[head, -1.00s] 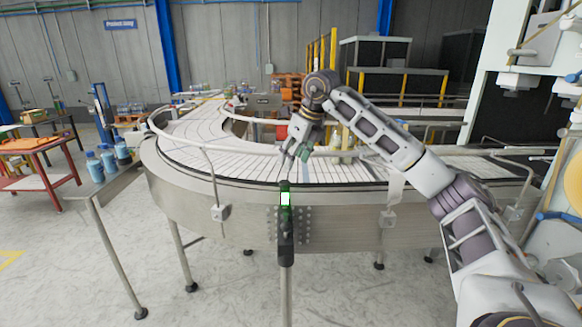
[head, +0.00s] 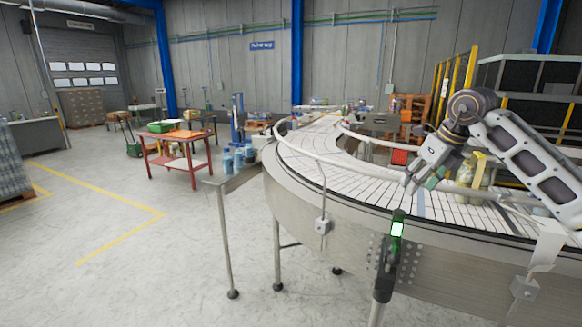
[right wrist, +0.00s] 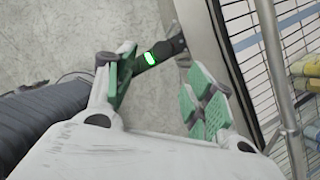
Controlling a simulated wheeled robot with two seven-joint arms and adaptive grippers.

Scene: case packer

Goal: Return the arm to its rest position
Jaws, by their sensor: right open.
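My right arm comes in from the right in the head view. Below and beyond the fingers are bare floor and the conveyor's metal edge. My left gripper is in neither view.
A post with a green-lit device (head: 397,229) stands at the conveyor's near side. Blue-capped bottles (head: 238,158) stand on a side table left of the conveyor. A red table (head: 180,155) is farther left. Yellowish bottles (head: 470,172) are behind the gripper. The left floor is open.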

